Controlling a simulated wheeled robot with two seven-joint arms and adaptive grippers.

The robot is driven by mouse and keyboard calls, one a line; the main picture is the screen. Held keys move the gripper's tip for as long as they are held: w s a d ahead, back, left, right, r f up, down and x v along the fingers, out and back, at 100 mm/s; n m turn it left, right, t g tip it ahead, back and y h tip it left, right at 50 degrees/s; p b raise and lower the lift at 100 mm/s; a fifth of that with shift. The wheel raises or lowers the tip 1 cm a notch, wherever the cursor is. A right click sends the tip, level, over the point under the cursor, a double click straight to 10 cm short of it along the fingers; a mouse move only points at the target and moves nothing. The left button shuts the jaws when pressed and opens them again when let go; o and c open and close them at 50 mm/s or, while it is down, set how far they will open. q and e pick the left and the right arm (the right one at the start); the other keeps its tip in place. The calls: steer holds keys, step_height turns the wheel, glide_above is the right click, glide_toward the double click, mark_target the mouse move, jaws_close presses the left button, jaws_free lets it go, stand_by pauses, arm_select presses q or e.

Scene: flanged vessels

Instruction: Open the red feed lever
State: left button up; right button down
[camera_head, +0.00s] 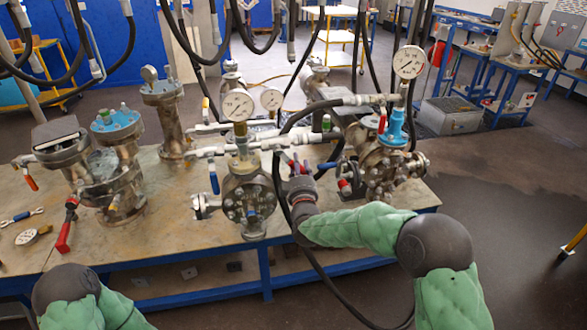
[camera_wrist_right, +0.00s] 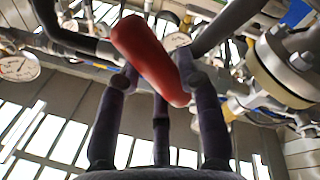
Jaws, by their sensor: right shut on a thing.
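My right gripper (camera_head: 300,172) is in the middle of the table, just right of the central flanged vessel (camera_head: 248,200). In the right wrist view a red lever handle (camera_wrist_right: 150,58) runs slantwise between the fingers of my right gripper (camera_wrist_right: 158,80), which are shut on it. In the head view only a bit of red shows at the fingertips; the lever's pivot and valve body are hidden there. My left gripper is not in view; only part of my left arm shows at the bottom left.
Another flanged vessel (camera_head: 385,160) with a gauge (camera_head: 409,62) stands close right of the gripper. A black hose (camera_head: 283,205) hangs beside my right wrist. Pipes run above the gripper. Another red lever (camera_head: 65,230) is at the table's left. The table's front middle is bare.

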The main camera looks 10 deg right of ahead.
mark_target(303, 167)
steer(key=r+n, duration=0.1)
steer(key=d+n+y, duration=0.1)
steer(key=n, duration=0.1)
steer(key=r+n, duration=0.1)
steer(key=n, duration=0.1)
steer(key=shift+d+r+t, duration=0.2)
steer(key=shift+r+t, duration=0.15)
steer(key=shift+t, duration=0.05)
steer(key=shift+d+r+n+y, duration=0.1)
steer(key=shift+r+n+y, duration=0.45)
steer(key=shift+n, duration=0.85)
steer(key=shift+r+n+y, duration=0.35)
steer(key=shift+r+n, duration=0.4)
steer(key=shift+n, duration=0.65)
steer(key=c, duration=0.8)
jaws_free()
steer(key=s+f, duration=0.2)
steer(key=s, duration=0.9)
steer(key=shift+s+f, duration=0.15)
steer(key=shift+s, duration=0.25)
